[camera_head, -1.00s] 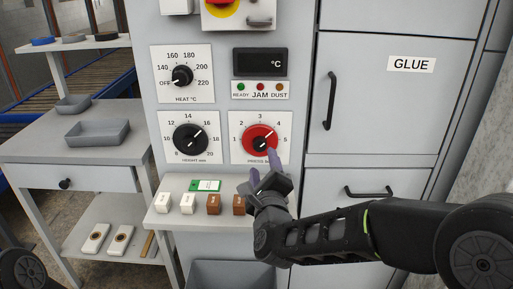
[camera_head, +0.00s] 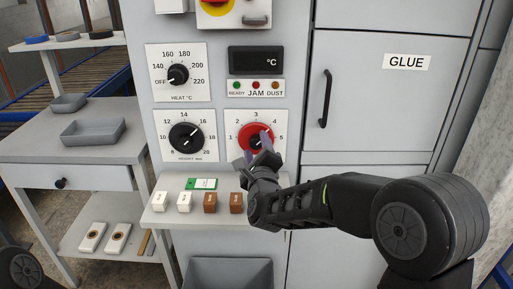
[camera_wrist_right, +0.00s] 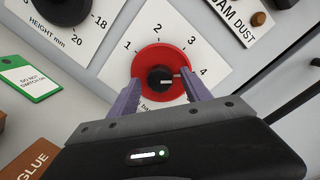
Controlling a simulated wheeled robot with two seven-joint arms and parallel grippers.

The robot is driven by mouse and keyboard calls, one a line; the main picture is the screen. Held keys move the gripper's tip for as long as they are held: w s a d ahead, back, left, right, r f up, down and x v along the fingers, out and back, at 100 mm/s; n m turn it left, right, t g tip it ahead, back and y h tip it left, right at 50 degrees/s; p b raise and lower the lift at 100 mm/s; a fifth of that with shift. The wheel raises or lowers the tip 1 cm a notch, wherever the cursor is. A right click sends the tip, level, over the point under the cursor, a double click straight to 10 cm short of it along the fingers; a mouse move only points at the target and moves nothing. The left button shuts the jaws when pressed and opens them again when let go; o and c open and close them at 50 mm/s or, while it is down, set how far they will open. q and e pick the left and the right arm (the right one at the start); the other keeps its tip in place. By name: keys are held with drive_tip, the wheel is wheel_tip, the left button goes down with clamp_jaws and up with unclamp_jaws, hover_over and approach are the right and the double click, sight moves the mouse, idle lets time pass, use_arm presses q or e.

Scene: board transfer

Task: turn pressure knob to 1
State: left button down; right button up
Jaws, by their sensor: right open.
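The pressure knob (camera_head: 256,137) is a red dial with a black centre on a white plate numbered 1 to 5. Its white mark points toward 4. In the right wrist view the knob (camera_wrist_right: 160,60) is straight ahead, with its black centre between the fingers. My right gripper (camera_head: 258,150) is open in front of the dial's lower part, its two purple fingers (camera_wrist_right: 161,84) on either side of the black centre. I cannot tell whether they touch it. The fingers hide part of the dial's lower rim and plate. My left gripper is not in view.
The black height knob (camera_head: 186,137) is left of the dial, and the heat knob (camera_head: 178,75) is above that. A small shelf (camera_head: 160,215) below holds white and brown blocks and a green-edged card (camera_head: 202,184). The GLUE cabinet (camera_head: 385,110) is on the right.

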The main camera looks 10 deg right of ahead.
drive_tip(key=shift+c, duration=0.3)
clamp_jaws()
